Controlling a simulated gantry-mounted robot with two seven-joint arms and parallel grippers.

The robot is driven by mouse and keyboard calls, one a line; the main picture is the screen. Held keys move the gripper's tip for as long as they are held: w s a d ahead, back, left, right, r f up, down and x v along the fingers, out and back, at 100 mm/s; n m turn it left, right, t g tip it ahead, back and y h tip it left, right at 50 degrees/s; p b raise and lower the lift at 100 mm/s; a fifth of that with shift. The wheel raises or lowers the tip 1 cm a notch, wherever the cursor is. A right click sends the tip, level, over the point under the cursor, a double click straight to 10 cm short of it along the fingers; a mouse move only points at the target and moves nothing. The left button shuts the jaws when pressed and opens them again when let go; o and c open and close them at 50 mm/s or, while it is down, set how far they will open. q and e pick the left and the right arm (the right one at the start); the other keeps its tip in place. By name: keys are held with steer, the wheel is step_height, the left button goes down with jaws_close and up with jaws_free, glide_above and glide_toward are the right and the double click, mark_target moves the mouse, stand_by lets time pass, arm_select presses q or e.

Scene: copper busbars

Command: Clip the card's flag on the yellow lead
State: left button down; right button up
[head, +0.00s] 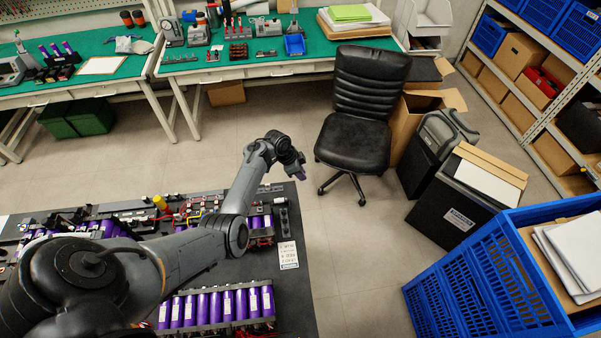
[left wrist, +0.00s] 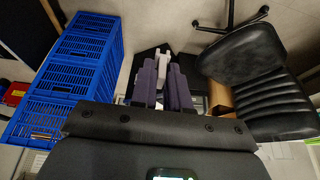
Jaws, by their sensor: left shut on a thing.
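My left gripper (head: 298,172) is stretched out over the floor beyond the far right corner of the dark workbench. In the left wrist view its fingers (left wrist: 162,85) are shut on a small pale piece (left wrist: 164,63), which may be the flag; its markings cannot be read. A white printed card (head: 288,255) lies on the bench's right side, its small text hard to read. A thin yellow lead (head: 193,215) shows among the parts left of my forearm, partly hidden. My right gripper is out of view.
Purple cells (head: 215,305) stand in rows on the dark bench (head: 299,300), and my left arm covers its middle. A black chair (head: 360,110) stands beyond. Blue crates (head: 470,290) stand at the right. The floor between is clear.

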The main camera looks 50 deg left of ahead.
arm_select(q)
steer(key=shift+s, duration=0.1)
steer(key=shift+s+a+r+p, duration=0.1)
steer(key=shift+s+r+p, duration=0.1)
steer(key=shift+p, duration=0.25)
steer(key=s+a+p, duration=0.4)
steer(key=s+a, duration=0.1)
steer(key=s, duration=0.7)
steer(key=s+a+p, duration=0.4)
steer(key=s+a, duration=0.1)
steer(key=s, duration=0.8)
steer(key=s+a+p, duration=0.4)
steer(key=s+a, duration=0.1)
steer(key=s, duration=0.8)
steer(key=shift+s+a+f, duration=0.2)
steer(key=shift+s+a, duration=0.05)
steer(key=shift+a, duration=0.1)
steer(key=shift+f, duration=0.15)
